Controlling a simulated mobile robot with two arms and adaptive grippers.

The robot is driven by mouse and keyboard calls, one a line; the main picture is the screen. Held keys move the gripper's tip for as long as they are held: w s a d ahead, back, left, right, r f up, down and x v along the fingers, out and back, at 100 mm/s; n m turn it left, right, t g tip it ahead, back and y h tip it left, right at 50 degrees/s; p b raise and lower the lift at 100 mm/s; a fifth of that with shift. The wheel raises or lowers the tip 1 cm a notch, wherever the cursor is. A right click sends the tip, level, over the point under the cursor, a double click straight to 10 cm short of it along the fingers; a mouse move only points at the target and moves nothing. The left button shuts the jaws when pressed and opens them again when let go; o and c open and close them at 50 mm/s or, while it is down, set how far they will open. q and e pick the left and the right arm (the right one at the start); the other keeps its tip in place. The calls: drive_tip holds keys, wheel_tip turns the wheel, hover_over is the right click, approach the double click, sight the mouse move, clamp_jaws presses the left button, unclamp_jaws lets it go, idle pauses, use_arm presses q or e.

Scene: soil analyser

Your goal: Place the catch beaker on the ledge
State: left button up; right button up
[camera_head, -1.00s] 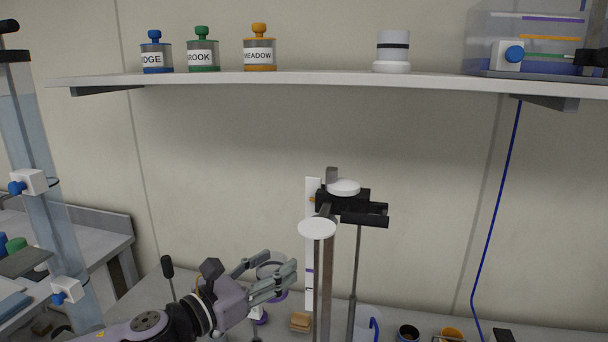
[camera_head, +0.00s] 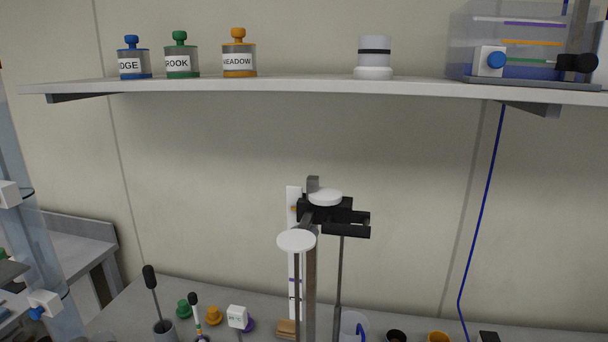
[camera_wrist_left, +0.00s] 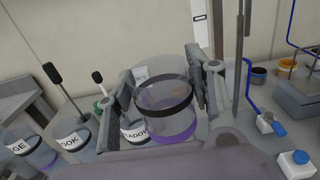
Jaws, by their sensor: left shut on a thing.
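The catch beaker (camera_wrist_left: 163,97) is a clear cup with a black band and a purple base. It shows in the left wrist view between the fingers of my left gripper (camera_wrist_left: 170,72), which is shut on it. The beaker looks slightly tilted in that view. Neither the left gripper nor the beaker shows in the head view now. The long pale wall shelf (camera_head: 300,86) is the clearest ledge in the head view. My right gripper is in neither view.
Labelled jars (camera_head: 238,61), a white banded container (camera_head: 374,58) and a clear tank (camera_head: 530,45) stand on the shelf. A stand with a black clamp (camera_head: 340,216) rises below it. Several small items crowd the bench (camera_head: 130,312). The shelf is bare between the orange-topped jar and white container.

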use_arm(q)
drive_tip(key=s+a+f+n+y, duration=0.2)
drive_tip(key=s+a+y, duration=0.1)
drive_tip(key=s, duration=0.3)
drive_tip(key=shift+s+a+f, duration=0.2)
drive_tip(key=shift+s+a, duration=0.1)
drive_tip(key=shift+a, duration=0.15)
